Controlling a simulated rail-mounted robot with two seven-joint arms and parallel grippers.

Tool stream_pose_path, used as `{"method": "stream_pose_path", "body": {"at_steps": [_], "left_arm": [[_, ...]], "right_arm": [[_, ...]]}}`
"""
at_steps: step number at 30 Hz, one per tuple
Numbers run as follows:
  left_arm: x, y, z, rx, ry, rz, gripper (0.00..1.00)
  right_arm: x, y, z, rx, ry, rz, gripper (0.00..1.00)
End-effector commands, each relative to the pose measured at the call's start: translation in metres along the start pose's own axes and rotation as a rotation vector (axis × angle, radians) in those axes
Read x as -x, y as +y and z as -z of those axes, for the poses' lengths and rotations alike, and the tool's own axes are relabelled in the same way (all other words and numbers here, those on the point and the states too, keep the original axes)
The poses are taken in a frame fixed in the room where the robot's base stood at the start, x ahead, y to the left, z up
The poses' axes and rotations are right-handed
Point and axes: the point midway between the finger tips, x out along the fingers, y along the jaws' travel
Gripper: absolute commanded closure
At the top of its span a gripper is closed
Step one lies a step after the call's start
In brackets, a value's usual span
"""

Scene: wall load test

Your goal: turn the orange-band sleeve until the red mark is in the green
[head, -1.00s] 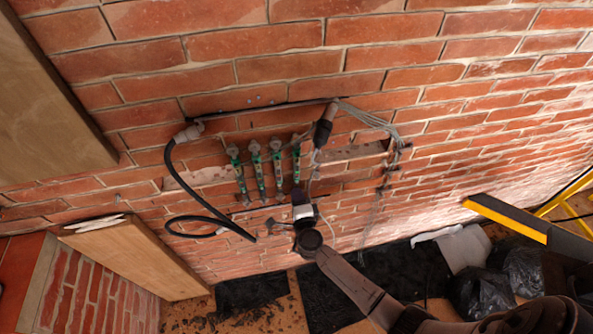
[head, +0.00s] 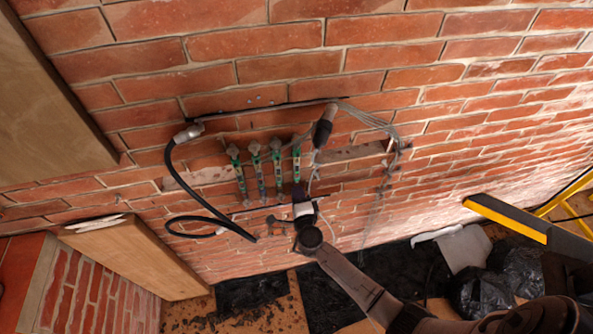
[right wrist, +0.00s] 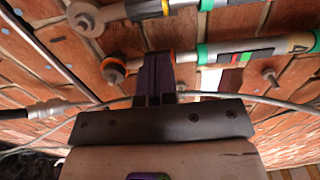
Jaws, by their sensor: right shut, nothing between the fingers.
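Several slim grey-and-green devices hang side by side on the brick wall in the head view. My right gripper (head: 299,190) is at the lower end of the rightmost one (head: 296,160). In the right wrist view the gripper (right wrist: 158,58) is shut and empty, its dark fingers in front of the orange-band sleeve (right wrist: 125,63). My left gripper is not in view.
A black hose (head: 190,190) loops left of the devices. A dark cylindrical fitting (head: 323,128) and grey cables (head: 385,130) are close on the right. In the right wrist view a neighbouring device (right wrist: 130,10) lies above, and a grey cable (right wrist: 240,97) crosses behind the gripper.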

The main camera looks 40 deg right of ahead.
Motion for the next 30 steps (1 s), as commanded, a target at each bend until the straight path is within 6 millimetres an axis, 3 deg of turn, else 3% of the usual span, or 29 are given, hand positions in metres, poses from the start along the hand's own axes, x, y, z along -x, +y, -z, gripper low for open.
{"method": "stream_pose_path", "body": {"at_steps": [30], "left_arm": [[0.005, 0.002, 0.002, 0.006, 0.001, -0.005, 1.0]], "right_arm": [[0.0, 0.0, 0.013, 0.001, 0.0, 0.0, 1.0]]}}
